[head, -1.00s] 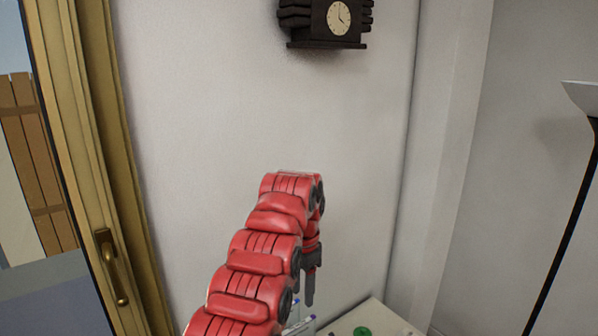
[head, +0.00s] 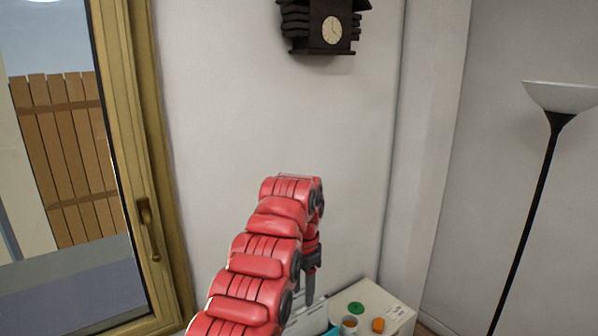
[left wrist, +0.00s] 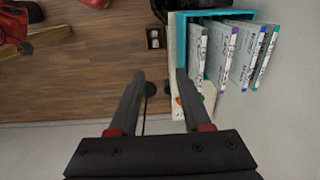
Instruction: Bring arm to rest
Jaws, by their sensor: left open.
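My left arm (head: 262,262), red and segmented, is raised in the middle of the head view. Its gripper (head: 310,284) hangs downward at the arm's end, seen from the side, in front of the wall and above the white table. In the left wrist view the gripper (left wrist: 160,78) is open, with two dark fingers apart and nothing between them. My right gripper cannot be made out in either view.
A white table (head: 388,297) holds a green item (head: 356,308), an orange item (head: 378,325) and a cup (head: 349,326). A teal holder (left wrist: 186,50) has several grey folders (left wrist: 228,50). A floor lamp (head: 532,190) stands right; a clock (head: 330,30) hangs above.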

